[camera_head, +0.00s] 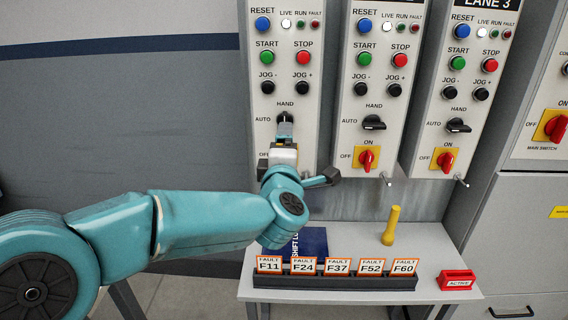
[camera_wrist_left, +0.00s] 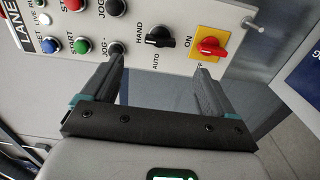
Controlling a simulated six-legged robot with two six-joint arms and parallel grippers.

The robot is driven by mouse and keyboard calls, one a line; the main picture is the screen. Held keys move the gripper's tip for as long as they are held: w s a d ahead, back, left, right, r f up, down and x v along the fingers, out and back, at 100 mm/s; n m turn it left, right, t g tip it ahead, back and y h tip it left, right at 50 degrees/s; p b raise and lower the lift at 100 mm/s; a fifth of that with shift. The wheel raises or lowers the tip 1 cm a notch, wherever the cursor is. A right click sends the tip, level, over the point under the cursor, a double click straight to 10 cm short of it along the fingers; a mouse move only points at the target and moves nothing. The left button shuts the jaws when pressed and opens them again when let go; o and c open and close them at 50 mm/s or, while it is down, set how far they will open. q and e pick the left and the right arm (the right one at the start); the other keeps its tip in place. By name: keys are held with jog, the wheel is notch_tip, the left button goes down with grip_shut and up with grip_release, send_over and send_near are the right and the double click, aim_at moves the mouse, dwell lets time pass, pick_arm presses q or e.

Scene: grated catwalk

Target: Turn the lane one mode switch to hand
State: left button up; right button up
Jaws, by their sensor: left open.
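The lane one mode switch is a black knob (camera_head: 285,117) on the leftmost panel, below the HAND label and right of AUTO. It also shows in the left wrist view (camera_wrist_left: 160,38), where the picture is turned. Its handle appears to lie along the panel's up-down line, towards HAND. My left gripper (camera_head: 285,131) is in front of this panel, just below the knob, and partly hides the lower controls. In the left wrist view my open left gripper (camera_wrist_left: 160,72) has empty jaws, with the knob beyond and between its fingertips. Contact is not visible. My right gripper is out of view.
Below the mode switch is a red ON/OFF switch (camera_wrist_left: 208,46). Two similar panels (camera_head: 374,50) stand to the right, their mode knobs turned sideways. A shelf (camera_head: 350,295) below holds a fault-card rack (camera_head: 337,282), a yellow peg (camera_head: 391,226) and a red ACTIVE block (camera_head: 457,281).

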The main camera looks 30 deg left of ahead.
pick_arm(q)
jog(key=v, duration=0.3)
jog(key=shift+s+d, duration=0.2)
jog(key=shift+s, duration=0.15)
